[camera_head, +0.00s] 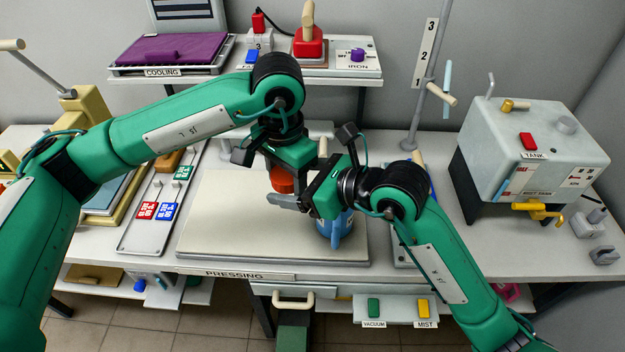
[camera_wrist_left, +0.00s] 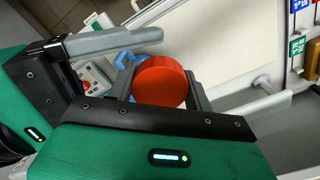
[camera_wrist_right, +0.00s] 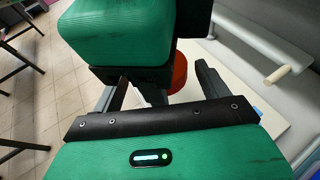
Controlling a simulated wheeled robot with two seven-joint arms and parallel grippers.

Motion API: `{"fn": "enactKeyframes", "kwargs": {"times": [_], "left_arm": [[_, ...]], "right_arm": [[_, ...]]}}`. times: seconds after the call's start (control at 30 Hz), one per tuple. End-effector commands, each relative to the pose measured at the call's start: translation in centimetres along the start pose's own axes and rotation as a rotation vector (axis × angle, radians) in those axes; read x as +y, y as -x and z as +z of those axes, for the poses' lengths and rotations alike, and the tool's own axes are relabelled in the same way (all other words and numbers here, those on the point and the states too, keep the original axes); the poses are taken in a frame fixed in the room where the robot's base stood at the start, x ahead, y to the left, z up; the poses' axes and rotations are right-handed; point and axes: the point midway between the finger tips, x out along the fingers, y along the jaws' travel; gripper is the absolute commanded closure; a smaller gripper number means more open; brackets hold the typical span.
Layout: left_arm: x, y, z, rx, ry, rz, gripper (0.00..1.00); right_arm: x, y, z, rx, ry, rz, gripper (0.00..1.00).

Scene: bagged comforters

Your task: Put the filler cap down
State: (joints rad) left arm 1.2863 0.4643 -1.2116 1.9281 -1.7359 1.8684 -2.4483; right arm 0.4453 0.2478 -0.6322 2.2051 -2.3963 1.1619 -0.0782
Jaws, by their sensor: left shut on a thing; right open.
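The filler cap is a short orange-red cylinder (camera_head: 282,181). My left gripper (camera_head: 284,172) is shut on it above the pressing board (camera_head: 215,215). In the left wrist view the cap (camera_wrist_left: 160,82) sits between the two fingers. My right gripper (camera_head: 295,204) is open and close beside the left one, its fingers pointing left just below the cap. In the right wrist view the cap (camera_wrist_right: 179,73) shows partly, behind green gripper housing. A blue container (camera_head: 335,229) stands on the board, its top hidden by my right gripper.
The board's left part is bare. A tray (camera_head: 135,240) with red and blue labelled pieces lies to its left. A grey tank (camera_head: 535,140) with a yellow tap (camera_head: 538,211) stands at the right. A back shelf holds a purple folded cloth (camera_head: 183,48) and a red iron (camera_head: 309,45).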

Motion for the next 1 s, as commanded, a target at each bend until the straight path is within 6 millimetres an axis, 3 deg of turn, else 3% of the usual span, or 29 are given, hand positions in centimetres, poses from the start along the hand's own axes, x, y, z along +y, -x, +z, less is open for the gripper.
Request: {"fn": "enactKeyframes", "kwargs": {"times": [0.33, 0.57, 0.63, 0.67, 0.77, 0.8, 1.0], "left_arm": [[0.00, 0.01, -0.01, 0.000, 0.000, 0.000, 0.84], [-0.01, 0.01, -0.03, 0.001, 0.001, 0.000, 0.84], [-0.03, 0.02, -0.05, 0.002, 0.001, -0.001, 0.84], [-0.04, 0.02, -0.06, 0.002, 0.001, -0.001, 0.47], [-0.05, 0.03, -0.05, 0.002, 0.001, -0.001, 0.27], [-0.04, 0.02, -0.05, 0.001, 0.001, 0.000, 0.23], [-0.02, 0.01, -0.02, 0.001, 0.001, 0.000, 0.23]], "right_arm": [[0.05, -0.40, 0.01, 0.000, 0.000, 0.001, 0.23], [0.10, -0.38, 0.01, 0.000, 0.000, 0.002, 0.68], [0.16, -0.39, 0.02, 0.000, 0.000, 0.003, 0.71], [0.18, -0.38, 0.03, -0.001, 0.000, 0.004, 0.71], [0.18, -0.39, 0.03, -0.001, 0.000, 0.004, 0.71], [0.16, -0.39, 0.02, -0.001, 0.000, 0.004, 0.71], [0.09, -0.38, 0.01, 0.000, 0.000, 0.002, 0.71]]}}
